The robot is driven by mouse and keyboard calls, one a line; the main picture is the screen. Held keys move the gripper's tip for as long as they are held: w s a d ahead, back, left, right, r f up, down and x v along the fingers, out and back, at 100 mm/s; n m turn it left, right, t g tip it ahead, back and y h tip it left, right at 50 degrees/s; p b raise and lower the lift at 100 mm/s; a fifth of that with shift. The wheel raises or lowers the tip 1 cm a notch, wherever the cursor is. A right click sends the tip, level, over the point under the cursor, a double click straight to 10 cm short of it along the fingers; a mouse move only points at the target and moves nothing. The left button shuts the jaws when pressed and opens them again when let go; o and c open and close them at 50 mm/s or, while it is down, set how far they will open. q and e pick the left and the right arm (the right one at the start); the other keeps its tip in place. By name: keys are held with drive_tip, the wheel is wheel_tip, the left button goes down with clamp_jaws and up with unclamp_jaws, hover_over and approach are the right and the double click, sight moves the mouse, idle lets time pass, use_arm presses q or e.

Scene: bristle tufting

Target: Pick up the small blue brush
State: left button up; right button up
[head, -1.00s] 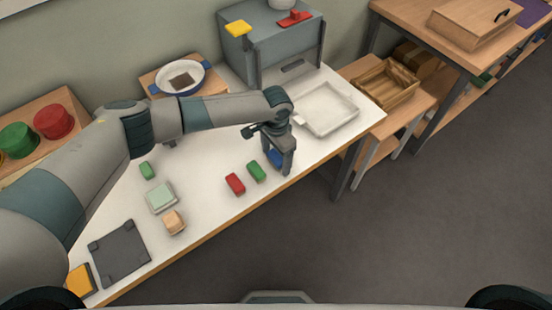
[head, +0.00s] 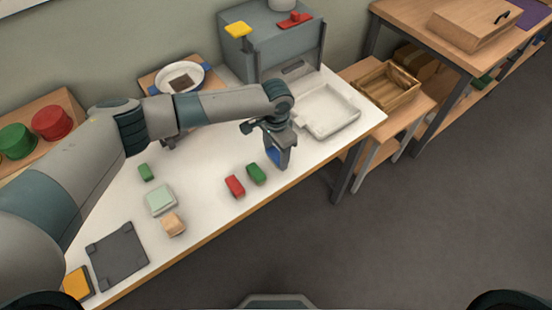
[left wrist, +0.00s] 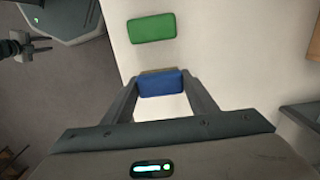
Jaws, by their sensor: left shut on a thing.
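The small blue brush (left wrist: 161,83) sits between the two fingers of my left gripper (left wrist: 160,90) in the left wrist view, with both fingers closed against its ends. In the head view my left gripper (head: 277,160) points down near the front right of the white table, and the blue brush (head: 273,154) shows partly between its fingers. I cannot tell whether the brush still touches the table. A green block (head: 256,173) and a red block (head: 234,186) lie just left of the gripper.
A white tray (head: 351,127) lies right of the gripper. A grey box (head: 262,57) stands behind it. A small green block (head: 146,172), a pale green block (head: 160,200), a tan block (head: 173,224) and a dark plate (head: 117,256) lie on the table (head: 205,218) to the left.

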use_arm(q)
drive_tip(key=shift+r+b, duration=0.3)
drive_tip(key=shift+r, duration=0.4)
drive_tip(key=w+d+r+b, duration=0.1)
drive_tip(key=d+r+b, duration=0.3)
drive_tip(key=d+r, duration=0.3)
drive_tip(key=d, duration=0.4)
drive_tip(key=shift+w+d, duration=0.25)
drive_tip(key=shift+d, duration=0.05)
drive_tip(key=shift+r, duration=0.1)
